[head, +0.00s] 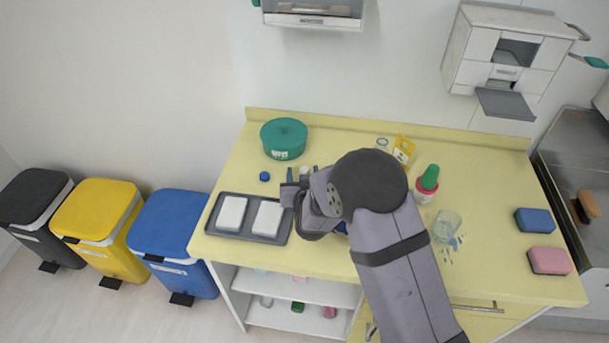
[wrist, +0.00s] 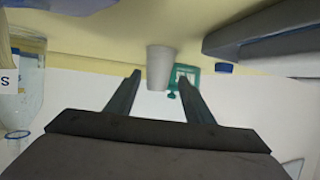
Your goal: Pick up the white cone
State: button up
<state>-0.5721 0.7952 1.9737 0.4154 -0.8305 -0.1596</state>
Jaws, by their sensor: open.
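The white cone (wrist: 160,66) shows in the wrist view as a plain tapered shape, hanging from the yellow surface at the top because this view is upside down. In the head view a small white part of it (head: 305,172) shows just behind my gripper (head: 303,182); the rest is hidden by the gripper. In the wrist view my gripper (wrist: 160,77) is open, with one finger on each side of the cone's line. The cone appears between or just beyond the fingertips, with gaps at both sides. I cannot tell its exact depth.
A green round tub (head: 284,141) stands behind on the yellow table (head: 340,135). A blue cap (head: 265,176) and a dark tray (head: 245,238) with two white blocks lie left. A yellow box (head: 403,149), green-topped bottle (head: 428,182) and clear glass (head: 446,226) are right.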

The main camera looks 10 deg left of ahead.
aim_at(304, 167)
jog(key=shift+w+f+p, duration=0.15)
jog(key=shift+w+p, duration=0.3)
jog(key=shift+w, duration=0.05)
jog(key=shift+p+x, duration=0.75)
jog(key=shift+x, duration=1.3)
jog(key=shift+d+f, duration=0.15)
jog(key=c, duration=1.1)
